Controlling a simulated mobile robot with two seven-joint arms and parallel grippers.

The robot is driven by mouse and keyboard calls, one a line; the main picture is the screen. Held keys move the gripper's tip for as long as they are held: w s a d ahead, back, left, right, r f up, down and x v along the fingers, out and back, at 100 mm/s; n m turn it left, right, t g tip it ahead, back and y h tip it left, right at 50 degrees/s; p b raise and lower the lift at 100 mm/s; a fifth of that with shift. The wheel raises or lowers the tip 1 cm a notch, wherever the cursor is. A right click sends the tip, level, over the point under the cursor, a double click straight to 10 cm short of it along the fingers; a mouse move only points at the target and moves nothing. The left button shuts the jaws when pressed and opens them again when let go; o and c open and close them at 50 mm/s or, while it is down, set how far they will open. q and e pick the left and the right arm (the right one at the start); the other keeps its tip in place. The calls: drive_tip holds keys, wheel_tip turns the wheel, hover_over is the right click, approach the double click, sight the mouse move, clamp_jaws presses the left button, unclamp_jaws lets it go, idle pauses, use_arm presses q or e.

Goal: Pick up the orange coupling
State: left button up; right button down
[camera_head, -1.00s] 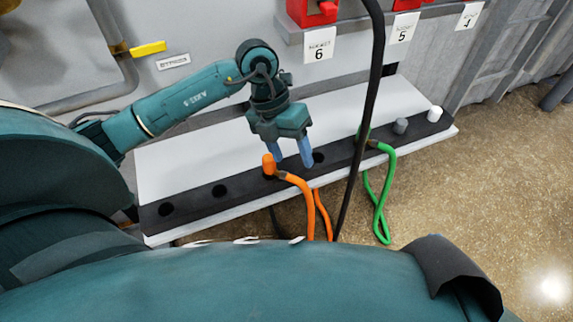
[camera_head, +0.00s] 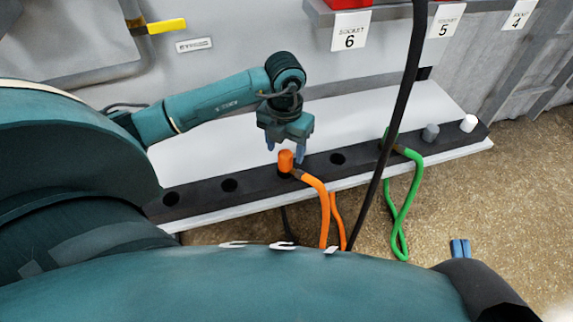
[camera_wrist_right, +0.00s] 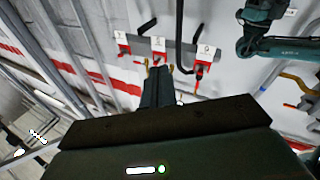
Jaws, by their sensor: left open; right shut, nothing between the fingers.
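The orange coupling (camera_head: 286,161) stands upright in a hole of the dark rack strip (camera_head: 258,178), with its orange hose running down over the front edge. My left gripper (camera_head: 287,151) is open, just behind and above the coupling, its blue fingers partly hidden. I cannot tell whether the fingers touch the coupling. My right gripper (camera_head: 460,248) is shut and empty, far to the right over the floor. Its fingers also show in the right wrist view (camera_wrist_right: 158,88), pointing towards the wall.
A black hose (camera_head: 400,105) hangs across the rack right of the coupling. A green hose (camera_head: 407,205) and grey and white plugs (camera_head: 468,123) are further right. Socket labels (camera_head: 350,32) line the wall behind. Empty holes (camera_head: 229,186) lie left of the coupling.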

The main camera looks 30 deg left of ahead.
use_arm(q)
wheel_tip(320, 180, down, 4)
drive_tip(key=shift+r+b, duration=0.2)
drive_tip(key=shift+b, duration=0.35)
drive_tip(key=shift+c, duration=0.6)
drive_tip(key=c, duration=1.1)
drive_tip(key=shift+r, duration=0.1)
